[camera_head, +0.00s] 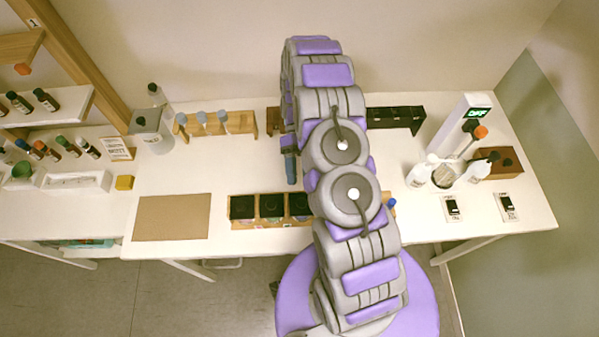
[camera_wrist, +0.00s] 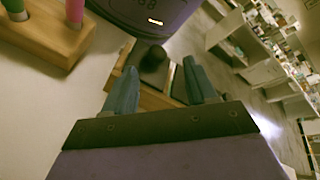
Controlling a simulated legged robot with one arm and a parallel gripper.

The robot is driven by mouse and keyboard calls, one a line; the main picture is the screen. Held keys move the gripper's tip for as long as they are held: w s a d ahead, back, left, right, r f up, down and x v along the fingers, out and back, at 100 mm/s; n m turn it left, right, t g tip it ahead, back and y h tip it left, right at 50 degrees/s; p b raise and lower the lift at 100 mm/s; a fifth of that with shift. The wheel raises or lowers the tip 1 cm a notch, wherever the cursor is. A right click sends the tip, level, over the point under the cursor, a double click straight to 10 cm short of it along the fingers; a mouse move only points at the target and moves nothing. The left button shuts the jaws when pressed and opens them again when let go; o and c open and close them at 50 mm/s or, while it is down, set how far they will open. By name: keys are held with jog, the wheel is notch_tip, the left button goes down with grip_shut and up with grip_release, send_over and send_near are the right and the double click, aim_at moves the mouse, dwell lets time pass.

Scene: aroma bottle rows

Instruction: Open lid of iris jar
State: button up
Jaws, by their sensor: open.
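Several square jars with black tops (camera_head: 271,206) stand in a row in a wooden rack (camera_head: 250,224) at the table's front edge. No label is readable, so I cannot tell which is the iris jar. My arm hides the rack's right part. In the wrist view my gripper (camera_wrist: 160,66) is open and empty. A dark round knob or lid (camera_wrist: 152,57) shows beyond and between its fingertips, apart from them.
A wooden stand with droppers (camera_head: 219,123) is at the back left, and a black rack (camera_head: 397,119) at the back right. White bottles (camera_head: 418,172) stand on the right. A brown board (camera_head: 172,217) lies front left. The table's middle left is clear.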

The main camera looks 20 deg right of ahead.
jog(key=s+r, duration=0.2)
jog(key=s, duration=0.6)
jog(key=s+r, duration=0.2)
jog(key=s, duration=0.6)
jog(key=shift+a+r, duration=0.3)
jog(key=shift+a, duration=0.1)
